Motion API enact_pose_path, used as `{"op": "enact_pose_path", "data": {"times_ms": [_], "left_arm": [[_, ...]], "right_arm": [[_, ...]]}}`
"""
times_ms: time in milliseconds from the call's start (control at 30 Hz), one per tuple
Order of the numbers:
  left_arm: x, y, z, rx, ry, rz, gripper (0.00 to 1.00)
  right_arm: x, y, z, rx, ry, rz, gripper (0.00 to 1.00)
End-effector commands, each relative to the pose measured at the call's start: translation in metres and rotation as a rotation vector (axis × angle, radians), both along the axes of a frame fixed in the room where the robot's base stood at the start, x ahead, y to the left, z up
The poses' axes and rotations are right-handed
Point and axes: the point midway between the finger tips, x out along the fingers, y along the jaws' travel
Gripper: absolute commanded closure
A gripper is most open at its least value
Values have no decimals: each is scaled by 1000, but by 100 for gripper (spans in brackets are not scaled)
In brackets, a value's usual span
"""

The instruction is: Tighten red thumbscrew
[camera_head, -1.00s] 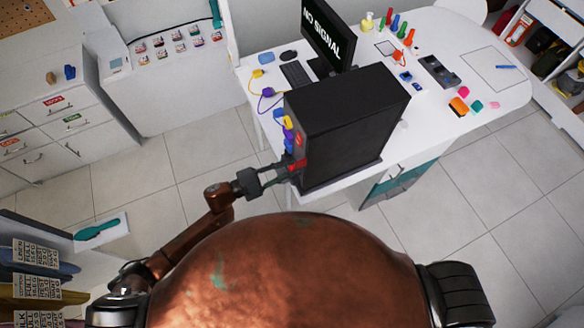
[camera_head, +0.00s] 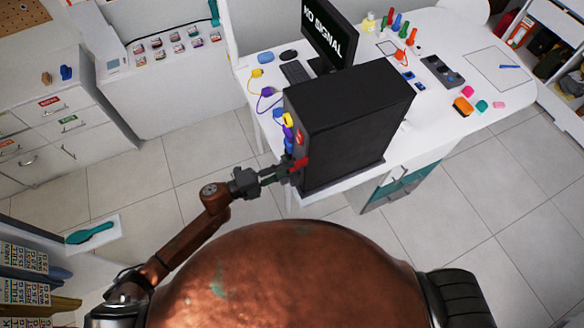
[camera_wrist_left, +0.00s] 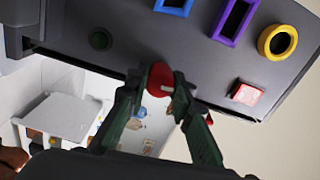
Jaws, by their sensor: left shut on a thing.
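The red thumbscrew (camera_wrist_left: 160,84) is a small round red part at the edge of a dark computer case (camera_head: 345,125). In the head view it shows as a red piece (camera_head: 299,164) low on the case's left side. My left gripper (camera_wrist_left: 160,90) has its two green-and-dark fingers on either side of the thumbscrew and is shut on it. In the head view my left gripper (camera_head: 285,170) reaches the case from the left. How far the screw is turned in cannot be told. My right gripper is not in view.
The case stands on a white table (camera_head: 440,125) near its left edge. Yellow (camera_wrist_left: 277,42), purple (camera_wrist_left: 234,20) and blue frames and a red button (camera_wrist_left: 246,93) are on the case's panel. A monitor (camera_head: 328,32) stands behind. Open floor lies left of the table.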

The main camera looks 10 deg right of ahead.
Motion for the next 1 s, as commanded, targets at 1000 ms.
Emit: {"op": "enact_pose_path", "data": {"times_ms": [1000], "left_arm": [[1,0,-1,140,-437,0,100]], "right_arm": [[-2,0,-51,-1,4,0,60]]}}
